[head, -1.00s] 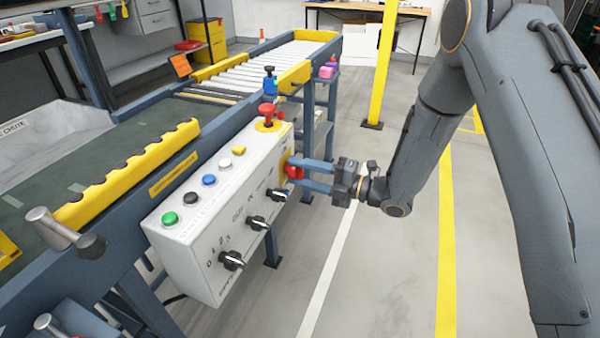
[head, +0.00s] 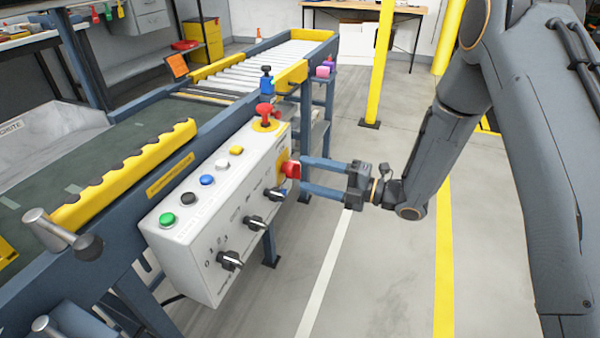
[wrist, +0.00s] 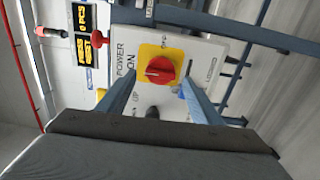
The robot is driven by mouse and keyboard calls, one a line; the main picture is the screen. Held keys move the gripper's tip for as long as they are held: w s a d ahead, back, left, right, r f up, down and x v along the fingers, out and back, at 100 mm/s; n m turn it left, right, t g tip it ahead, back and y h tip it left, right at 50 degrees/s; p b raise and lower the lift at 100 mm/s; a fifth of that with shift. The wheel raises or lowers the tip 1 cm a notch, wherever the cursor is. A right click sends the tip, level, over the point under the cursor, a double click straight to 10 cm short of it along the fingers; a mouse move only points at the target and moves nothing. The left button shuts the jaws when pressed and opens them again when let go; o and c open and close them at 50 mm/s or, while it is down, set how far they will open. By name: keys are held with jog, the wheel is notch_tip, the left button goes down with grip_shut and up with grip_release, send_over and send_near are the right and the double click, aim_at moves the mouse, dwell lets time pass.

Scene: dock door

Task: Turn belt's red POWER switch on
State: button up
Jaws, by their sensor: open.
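The red POWER switch (head: 290,170) is a rotary knob on a yellow plate at the right end of the white control box (head: 185,255). In the wrist view, the switch (wrist: 160,70) has a pale mark pointing left, towards the side where ON is printed; OFF seems printed above the plate. My gripper (head: 303,174) is open and empty, its two blue-grey fingers pointing at the switch from the right, just short of it. In the wrist view, the gripper (wrist: 159,75) has one finger on each side of the knob, with no visible contact.
A red mushroom button (head: 267,110) stands on top of the box, with several coloured buttons along it. Black knobs (head: 254,222) stick out from its front. A display (wrist: 87,35) shows orange text.

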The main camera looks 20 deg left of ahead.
jog(key=shift+s+d, duration=0.15)
jog(key=shift+d, duration=1.7)
